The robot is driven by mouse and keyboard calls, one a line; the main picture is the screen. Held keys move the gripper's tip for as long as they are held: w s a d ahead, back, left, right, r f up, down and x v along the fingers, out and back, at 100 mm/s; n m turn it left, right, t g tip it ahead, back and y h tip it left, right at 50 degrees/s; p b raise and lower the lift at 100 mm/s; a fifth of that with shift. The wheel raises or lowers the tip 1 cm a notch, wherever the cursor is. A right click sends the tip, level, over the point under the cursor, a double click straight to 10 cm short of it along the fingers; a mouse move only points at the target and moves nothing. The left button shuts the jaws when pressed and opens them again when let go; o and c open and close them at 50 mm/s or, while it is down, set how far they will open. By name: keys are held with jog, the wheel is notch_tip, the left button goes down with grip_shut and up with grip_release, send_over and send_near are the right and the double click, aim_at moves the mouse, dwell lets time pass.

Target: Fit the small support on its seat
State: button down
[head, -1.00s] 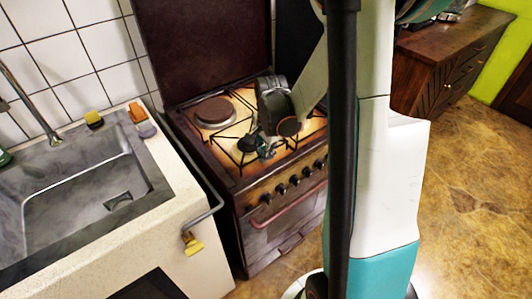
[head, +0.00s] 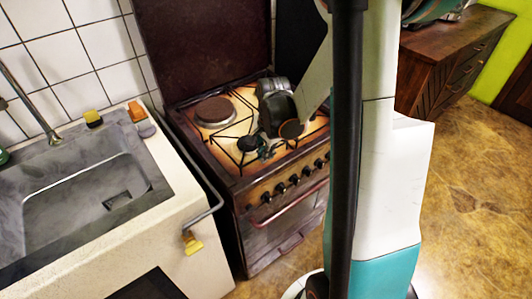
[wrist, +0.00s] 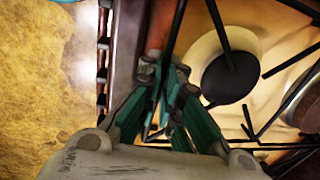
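The brown gas cooker (head: 215,160) stands in the middle of the head view, with thin black support bars over its burners. My gripper (head: 266,152) is low over the front of the hob, beside a dark burner cap (head: 247,143). In the wrist view my gripper (wrist: 165,68) has its green fingers drawn close together. A thin black bar of the small support (wrist: 177,28) runs into the gap between the fingertips. Another black bar crosses a round burner cap (wrist: 230,76) on a pale disc to the right. My fingers and wrist hide much of the support and its seat.
A brown round hotplate (head: 213,110) is at the hob's back left. The raised dark lid (head: 210,50) closes off the back. Knobs and a rail (head: 285,205) line the front. A stone sink (head: 85,195) stands at the left, a wooden cabinet (head: 440,65) behind right.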

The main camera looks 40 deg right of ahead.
jog(key=shift+f, duration=0.25)
jog(key=c, duration=1.7)
grip_release()
jog(key=shift+r, duration=0.1)
jog(key=r, duration=0.4)
jog(key=s+r, duration=0.1)
jog(key=r, duration=0.6)
jog(key=shift+s+r, duration=0.2)
jog(key=shift+r, duration=0.2)
